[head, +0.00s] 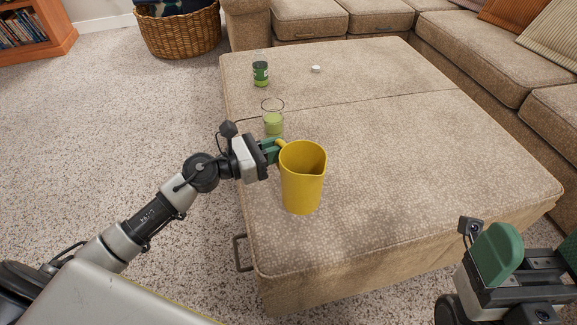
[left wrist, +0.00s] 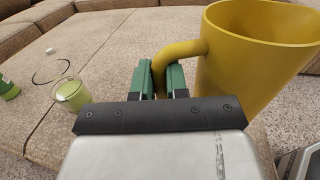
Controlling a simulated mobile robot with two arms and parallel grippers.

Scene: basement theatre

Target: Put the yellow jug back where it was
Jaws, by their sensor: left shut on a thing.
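The yellow jug (head: 302,182) is upright over the near left part of the beige ottoman (head: 400,190). Whether its base touches the ottoman cannot be told. My left gripper (head: 277,149) is shut on the jug's handle, at the jug's left side. In the left wrist view the green fingers (left wrist: 160,80) close around the lower handle, and the jug's body (left wrist: 250,65) stands to their right. My right gripper (head: 535,255) is at the lower right, in front of the ottoman's edge, with its green fingers apart and nothing seen between them.
A glass with green liquid (head: 273,122) stands just behind the left gripper. A green-labelled bottle (head: 261,72) and a small white object (head: 316,69) are farther back. The ottoman's middle and right are clear. A sectional sofa (head: 480,55) borders the back and right.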

